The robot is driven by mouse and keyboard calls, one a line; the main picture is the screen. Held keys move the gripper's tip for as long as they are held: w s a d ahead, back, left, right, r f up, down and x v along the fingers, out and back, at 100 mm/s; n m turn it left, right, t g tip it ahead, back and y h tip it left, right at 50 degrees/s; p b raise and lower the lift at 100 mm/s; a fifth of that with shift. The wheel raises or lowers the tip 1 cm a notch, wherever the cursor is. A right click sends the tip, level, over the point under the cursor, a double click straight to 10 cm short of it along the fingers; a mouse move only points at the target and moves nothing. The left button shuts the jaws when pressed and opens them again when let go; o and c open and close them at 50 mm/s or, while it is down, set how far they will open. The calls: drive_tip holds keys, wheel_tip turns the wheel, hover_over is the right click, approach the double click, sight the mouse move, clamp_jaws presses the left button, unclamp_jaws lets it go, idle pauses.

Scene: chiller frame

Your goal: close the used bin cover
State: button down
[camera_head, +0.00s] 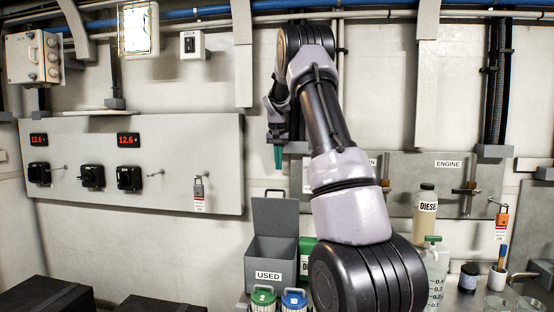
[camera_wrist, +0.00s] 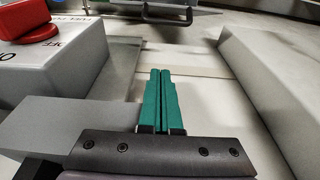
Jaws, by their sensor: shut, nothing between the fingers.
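The used bin (camera_head: 257,250) is a grey box with a white USED label, low in the centre of the head view. Its grey cover (camera_head: 275,219) stands up open at the back of the bin, with a dark handle on its top edge. My gripper (camera_head: 277,168) hangs above the cover, its teal fingers pointing down, apart from the handle. In the wrist view my gripper (camera_wrist: 160,75) shows its two teal fingers pressed together with nothing between them.
A green-capped jar (camera_head: 263,299) and a blue-capped jar (camera_head: 294,299) stand before the bin. A green container (camera_head: 306,258) is beside it, partly behind my arm. A diesel bottle (camera_head: 426,215) stands to the right. A grey box with a red knob (camera_wrist: 35,22) is at the wrist view's upper left.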

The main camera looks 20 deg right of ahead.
drive_tip(key=x, duration=0.5)
drive_tip(key=shift+s+a+f, duration=0.1)
drive_tip(key=shift+f, duration=0.2)
drive_tip(key=s+a, duration=0.1)
drive_tip(key=s+a+f, duration=0.1)
drive_tip(key=shift+s+f, duration=0.15)
drive_tip(key=shift+s, duration=0.25)
drive_tip(key=shift+s, duration=0.1)
